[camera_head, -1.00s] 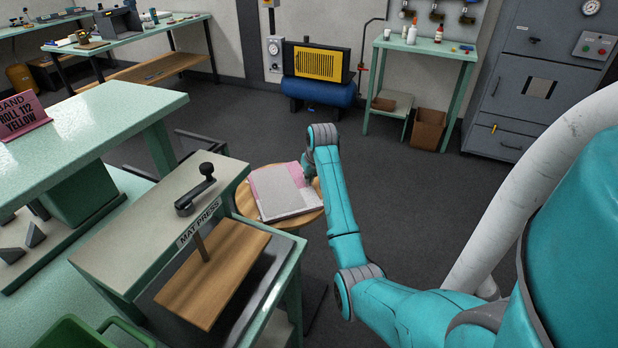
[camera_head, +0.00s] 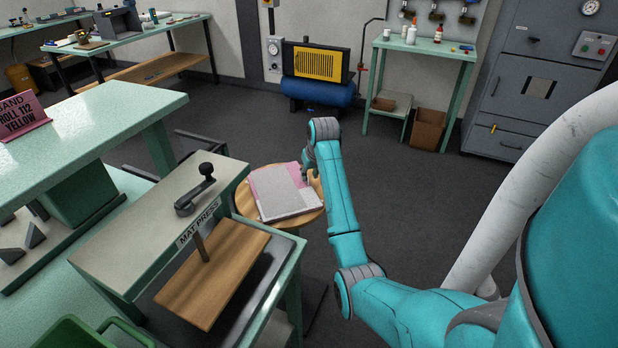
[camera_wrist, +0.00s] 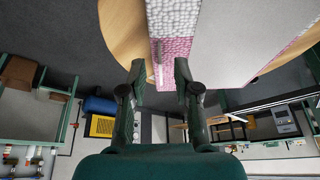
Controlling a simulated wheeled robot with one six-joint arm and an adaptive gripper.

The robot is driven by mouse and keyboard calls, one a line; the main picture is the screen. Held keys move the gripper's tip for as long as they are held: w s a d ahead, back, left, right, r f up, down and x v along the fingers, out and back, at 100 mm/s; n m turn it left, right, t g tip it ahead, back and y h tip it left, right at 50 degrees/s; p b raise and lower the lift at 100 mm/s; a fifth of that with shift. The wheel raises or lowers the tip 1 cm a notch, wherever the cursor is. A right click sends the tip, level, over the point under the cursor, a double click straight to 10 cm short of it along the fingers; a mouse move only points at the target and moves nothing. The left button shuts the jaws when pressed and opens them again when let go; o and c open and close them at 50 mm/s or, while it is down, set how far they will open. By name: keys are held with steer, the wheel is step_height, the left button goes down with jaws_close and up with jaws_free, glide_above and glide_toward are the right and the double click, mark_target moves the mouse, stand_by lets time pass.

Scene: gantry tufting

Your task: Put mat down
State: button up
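A mat (camera_head: 284,193), with a smooth grey face and pink showing along its edges, lies on a round wooden table top (camera_head: 244,205) in the head view. In the wrist view, the mat's smooth grey sheet (camera_wrist: 235,40) overlaps a strip of pink and pale looped pile (camera_wrist: 175,22). I cannot tell whether this is one folded mat or several layers. My gripper (camera_wrist: 160,68) is at the mat's right edge in the head view. Its two fingers stand apart, with a gap visible beside the pile strip between them. Contact with the mat is unclear.
The mat press (camera_head: 150,222) with its wooden plate stands just left of the round table. A green bench with a pink sign (camera_head: 22,116) is further left. A small green table (camera_head: 425,48) and a grey cabinet (camera_head: 535,85) stand behind. Dark floor between is clear.

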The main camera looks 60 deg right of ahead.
steer(key=v, duration=0.9)
steer(key=shift+r, duration=0.3)
steer(key=shift+s+a, duration=0.1)
